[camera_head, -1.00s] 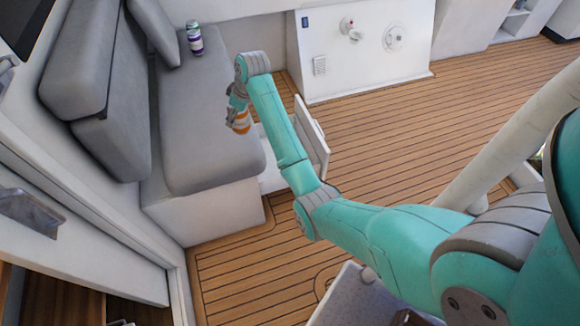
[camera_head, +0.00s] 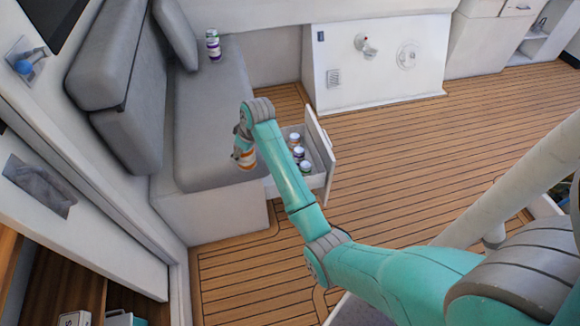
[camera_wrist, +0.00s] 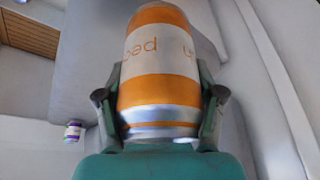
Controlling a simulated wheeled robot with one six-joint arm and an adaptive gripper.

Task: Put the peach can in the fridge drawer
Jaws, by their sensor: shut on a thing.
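The peach can, orange and white with printed letters, fills the middle of the wrist view (camera_wrist: 158,75). My gripper (camera_wrist: 160,100) is shut on it, with one finger on each side. In the head view the can (camera_head: 244,158) hangs below my gripper (camera_head: 243,148), over the front edge of the grey seat. The fridge drawer (camera_head: 318,180) stands pulled out of the seat base, to the right of the can. Several cans (camera_head: 299,153) stand inside it. My arm hides part of the drawer.
A purple and white can (camera_head: 213,46) stands on the far end of the grey seat (camera_head: 210,110); it also shows in the wrist view (camera_wrist: 74,131). A white panel with fittings (camera_head: 375,65) is behind. The wooden floor (camera_head: 420,150) right of the drawer is clear.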

